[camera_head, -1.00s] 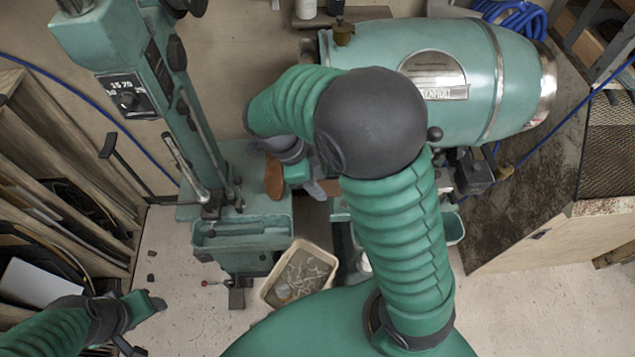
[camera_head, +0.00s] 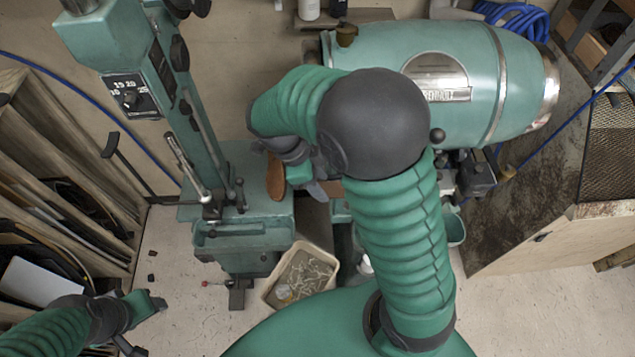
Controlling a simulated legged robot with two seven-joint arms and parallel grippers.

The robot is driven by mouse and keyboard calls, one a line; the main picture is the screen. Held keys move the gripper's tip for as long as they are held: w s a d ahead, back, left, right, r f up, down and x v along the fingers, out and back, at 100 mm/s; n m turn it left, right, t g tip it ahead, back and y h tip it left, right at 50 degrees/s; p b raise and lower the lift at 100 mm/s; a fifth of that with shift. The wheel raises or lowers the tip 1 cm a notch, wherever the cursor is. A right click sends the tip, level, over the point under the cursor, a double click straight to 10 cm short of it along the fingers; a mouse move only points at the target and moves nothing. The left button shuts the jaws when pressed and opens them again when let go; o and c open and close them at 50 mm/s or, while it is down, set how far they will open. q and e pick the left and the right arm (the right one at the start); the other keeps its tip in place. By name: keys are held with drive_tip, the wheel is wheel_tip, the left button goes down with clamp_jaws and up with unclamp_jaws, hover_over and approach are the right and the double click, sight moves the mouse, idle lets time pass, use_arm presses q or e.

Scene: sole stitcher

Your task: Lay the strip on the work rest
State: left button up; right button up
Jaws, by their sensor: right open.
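A brown strip (camera_head: 275,177), likely the task's strip, lies at the right edge of the green stitcher's table, beside the machine column. I cannot tell whether it rests fully on the work rest. My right gripper (camera_head: 308,181) is just right of the strip, fingers pointing down and open. A small gap seems to part it from the strip. My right arm and its dark joint hide part of the gripper and what lies beneath. My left gripper (camera_head: 146,308) is at the lower left, far from the strip, and its jaw state is unclear.
The green stitcher column (camera_head: 150,80) with levers stands left of the strip. A large green drum (camera_head: 480,75) is behind my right arm. A tray of scraps (camera_head: 302,275) sits below the table. Wooden shelves (camera_head: 40,170) line the left side.

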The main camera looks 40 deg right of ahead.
drive_tip(key=shift+w, duration=0.1)
drive_tip(key=shift+w+a+f, duration=0.1)
drive_tip(key=shift+a, duration=0.05)
drive_tip(key=shift+w+a, duration=0.5)
drive_tip(key=shift+a, duration=0.3)
drive_tip(key=shift+w+a, duration=0.45)
drive_tip(key=shift+a, duration=0.3)
drive_tip(key=o, duration=0.5)
drive_tip(key=shift+d, duration=0.3)
use_arm(q)
drive_tip(key=shift+w+d+r, duration=0.2)
drive_tip(key=shift+d+r, duration=0.05)
drive_tip(key=shift+d, duration=0.3)
use_arm(e)
drive_tip(key=shift+o, duration=0.2)
drive_tip(key=shift+d, duration=0.1)
